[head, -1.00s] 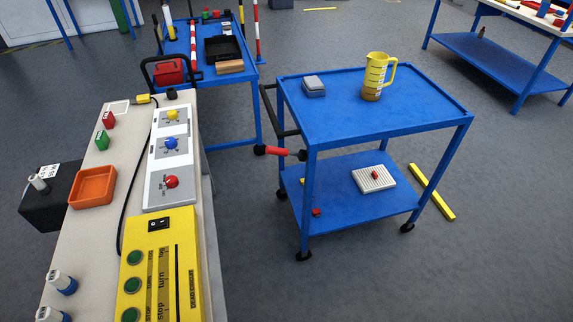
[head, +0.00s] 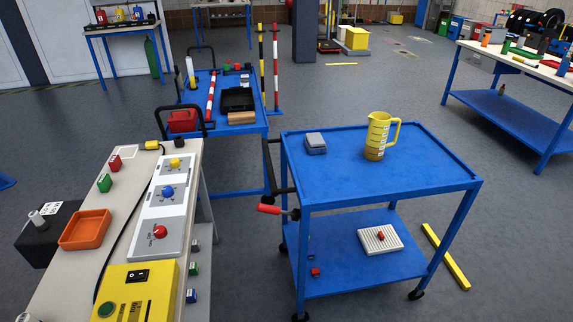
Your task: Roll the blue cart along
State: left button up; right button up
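The blue cart (head: 440,173) stands at the centre right of the head view, with two shelves, legs on dark castors and a black push handle (head: 268,160) on its left side. A yellow measuring jug (head: 376,138) and a small grey box (head: 315,143) stand on its top shelf. A white perforated block (head: 381,240) with a red piece on it lies on its lower shelf. A red-handled crank (head: 269,209) sticks out at the cart's left side. Neither of my grippers shows in the head view.
A grey bench (head: 112,183) with an orange tray (head: 85,230) and a yellow control box (head: 141,292) is close on the left. Another blue cart (head: 232,144) stands behind. A yellow bar (head: 446,256) lies on the floor right of the cart. A workbench (head: 515,113) is at right.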

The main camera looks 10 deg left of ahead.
aim_at(419, 165)
jog(key=i+l, duration=0.15)
jog(key=i, duration=0.2)
jog(key=i+l, duration=0.15)
jog(key=i, duration=0.25)
jog(key=i+j, duration=0.15)
